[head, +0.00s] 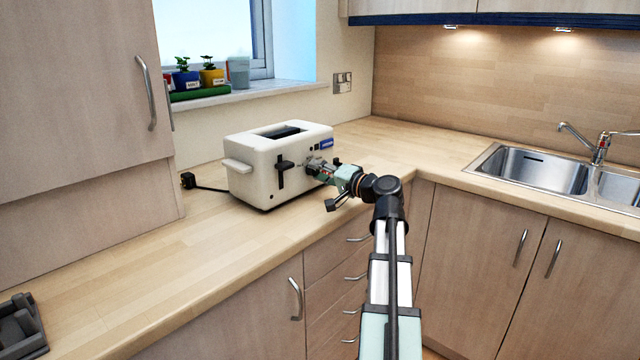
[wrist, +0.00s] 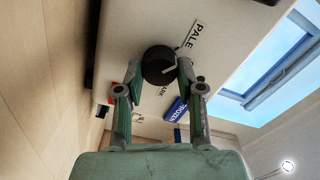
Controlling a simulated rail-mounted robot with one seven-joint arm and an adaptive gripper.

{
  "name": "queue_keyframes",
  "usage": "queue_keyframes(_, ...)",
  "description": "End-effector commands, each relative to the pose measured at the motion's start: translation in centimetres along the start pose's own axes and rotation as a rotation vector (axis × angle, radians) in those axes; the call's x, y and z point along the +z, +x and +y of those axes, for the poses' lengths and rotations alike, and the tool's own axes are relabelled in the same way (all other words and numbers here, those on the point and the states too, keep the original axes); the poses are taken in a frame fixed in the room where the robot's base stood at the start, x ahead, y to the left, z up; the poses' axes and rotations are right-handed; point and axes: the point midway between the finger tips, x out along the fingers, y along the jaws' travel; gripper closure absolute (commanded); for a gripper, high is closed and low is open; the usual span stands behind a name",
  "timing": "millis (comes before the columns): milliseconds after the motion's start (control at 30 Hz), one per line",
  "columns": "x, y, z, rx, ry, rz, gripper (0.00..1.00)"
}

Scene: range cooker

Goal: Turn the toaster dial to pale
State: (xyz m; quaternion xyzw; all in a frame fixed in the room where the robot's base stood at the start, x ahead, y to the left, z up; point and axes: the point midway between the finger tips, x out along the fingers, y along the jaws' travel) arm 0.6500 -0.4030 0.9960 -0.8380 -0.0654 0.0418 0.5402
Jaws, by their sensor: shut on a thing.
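The cream toaster (head: 280,163) stands on the wooden worktop, with a black lever (head: 284,174) on its front. My gripper (head: 320,169) reaches its front from the right and hides the dial in the head view. In the wrist view my gripper (wrist: 157,70) has one finger on each side of the black round dial (wrist: 157,60) and is shut on it. A white pointer mark shows at the dial's right side. The PALE label (wrist: 195,35) is on the toaster face, up and right of the dial. A blue FROZEN button (wrist: 176,109) sits below it.
A black cable (head: 205,187) runs from behind the toaster on the left. The sink (head: 540,170) is at the right. Potted plants (head: 200,77) stand on the windowsill. A dark grey object (head: 18,325) lies at the front left. The worktop left of the toaster is mostly clear.

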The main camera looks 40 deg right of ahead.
Motion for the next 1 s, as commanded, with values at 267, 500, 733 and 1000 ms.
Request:
queue_keyframes(267, 0.10, 0.04, 0.17, 0.000, -0.137, -0.002, 0.97)
queue_keyframes(500, 0.05, 0.03, -0.03, 0.000, -0.181, -0.002, 0.97)
queue_keyframes(733, 0.02, 0.02, -0.08, 0.000, -0.185, -0.001, 0.97)
queue_keyframes(1000, 0.01, 0.03, -0.08, 0.000, -0.184, -0.001, 0.37)
